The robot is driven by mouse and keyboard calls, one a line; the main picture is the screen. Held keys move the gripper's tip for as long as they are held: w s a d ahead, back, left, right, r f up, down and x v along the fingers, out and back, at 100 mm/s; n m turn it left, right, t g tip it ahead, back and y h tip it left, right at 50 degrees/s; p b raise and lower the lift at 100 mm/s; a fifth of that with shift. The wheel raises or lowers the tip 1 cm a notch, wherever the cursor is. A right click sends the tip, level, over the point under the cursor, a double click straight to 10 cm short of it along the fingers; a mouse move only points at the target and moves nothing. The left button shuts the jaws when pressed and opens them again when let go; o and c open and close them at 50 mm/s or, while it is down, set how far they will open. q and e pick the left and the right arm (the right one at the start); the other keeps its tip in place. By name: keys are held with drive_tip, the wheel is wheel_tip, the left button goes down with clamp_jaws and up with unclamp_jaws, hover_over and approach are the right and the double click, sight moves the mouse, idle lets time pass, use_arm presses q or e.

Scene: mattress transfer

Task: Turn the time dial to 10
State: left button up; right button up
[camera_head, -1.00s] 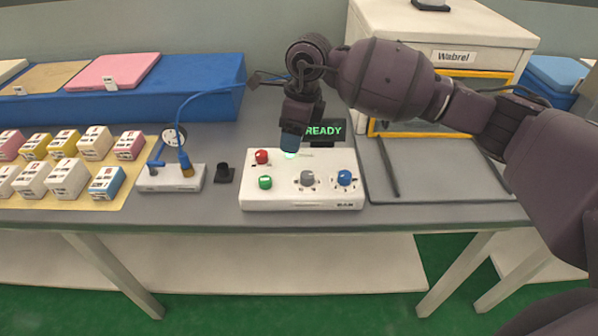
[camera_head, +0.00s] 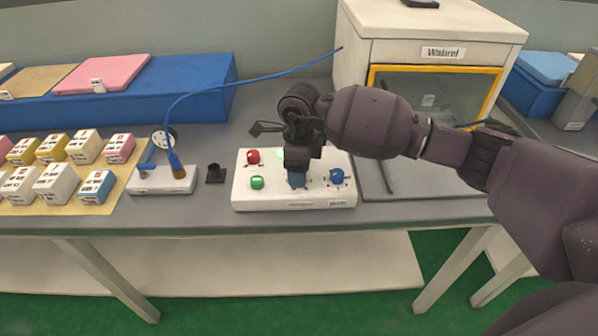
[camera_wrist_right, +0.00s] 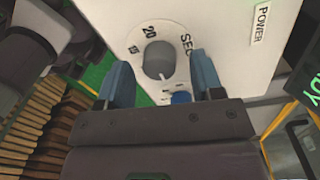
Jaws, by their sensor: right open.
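The white control box (camera_head: 245,195) stands on the table with a red knob (camera_head: 253,157), a green knob (camera_head: 257,183) and a blue knob (camera_head: 337,177) on top. My left gripper is out of view.
A cabinet (camera_head: 440,27) with a yellow-framed window stands behind on the right. A grey tray (camera_head: 420,184) lies right of the box. A cable device (camera_head: 180,181), a black holder (camera_head: 215,174) and several small boxes (camera_head: 54,183) are left of it.

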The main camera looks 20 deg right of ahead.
drive_tip(key=shift+f, duration=0.55)
drive_tip(key=c, duration=0.9)
drive_tip(key=shift+c, duration=0.2)
